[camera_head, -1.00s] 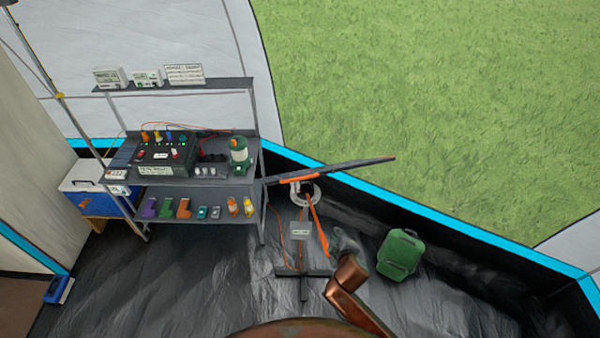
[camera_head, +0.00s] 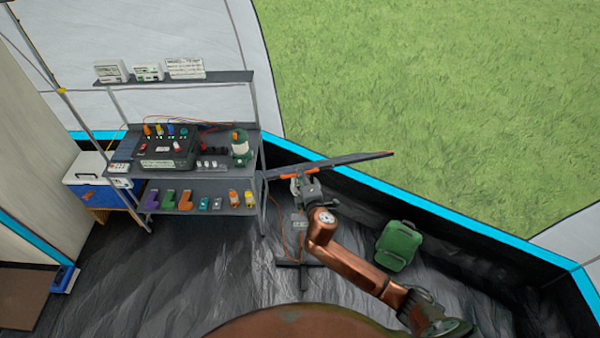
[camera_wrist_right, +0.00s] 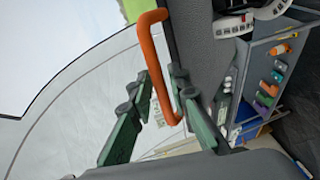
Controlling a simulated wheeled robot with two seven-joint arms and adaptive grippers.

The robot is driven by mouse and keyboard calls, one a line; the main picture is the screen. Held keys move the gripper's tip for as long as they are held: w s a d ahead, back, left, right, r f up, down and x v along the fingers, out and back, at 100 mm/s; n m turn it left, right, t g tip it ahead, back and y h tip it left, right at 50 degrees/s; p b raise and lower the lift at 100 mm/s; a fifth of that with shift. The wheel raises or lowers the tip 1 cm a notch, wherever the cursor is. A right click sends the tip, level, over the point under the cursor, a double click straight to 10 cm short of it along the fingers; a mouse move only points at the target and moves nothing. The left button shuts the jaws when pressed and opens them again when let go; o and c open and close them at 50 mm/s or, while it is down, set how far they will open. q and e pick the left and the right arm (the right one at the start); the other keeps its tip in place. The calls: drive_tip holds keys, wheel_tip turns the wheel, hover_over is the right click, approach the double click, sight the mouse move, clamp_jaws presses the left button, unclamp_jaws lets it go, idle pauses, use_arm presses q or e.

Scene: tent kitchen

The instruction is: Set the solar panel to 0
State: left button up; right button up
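The solar panel (camera_head: 345,161) is a thin dark slab seen nearly edge-on, tilted up to the right on a stand. Its orange handle (camera_head: 283,177) runs along the near edge. My right gripper (camera_head: 303,184) is at this handle and covers part of the panel's mount. In the right wrist view the handle (camera_wrist_right: 158,66) lies between the green fingers of my right gripper (camera_wrist_right: 163,78). The fingers are apart, with no clear grip on it. A pale marked dial (camera_wrist_right: 235,24) shows partly at the top there; its setting is unreadable. My left gripper is out of view.
A grey shelf unit (camera_head: 243,187) with a black power box (camera_head: 165,151) and lantern (camera_head: 240,149) stands left of the panel. A green backpack (camera_head: 398,246) lies right of my right arm. A blue cooler (camera_head: 88,195) stands at left. The dark floor in front is mostly clear.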

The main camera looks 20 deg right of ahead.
drive_tip(key=shift+w, duration=0.3)
drive_tip(key=shift+c, duration=0.4)
drive_tip(key=shift+f, duration=0.1)
clamp_jaws()
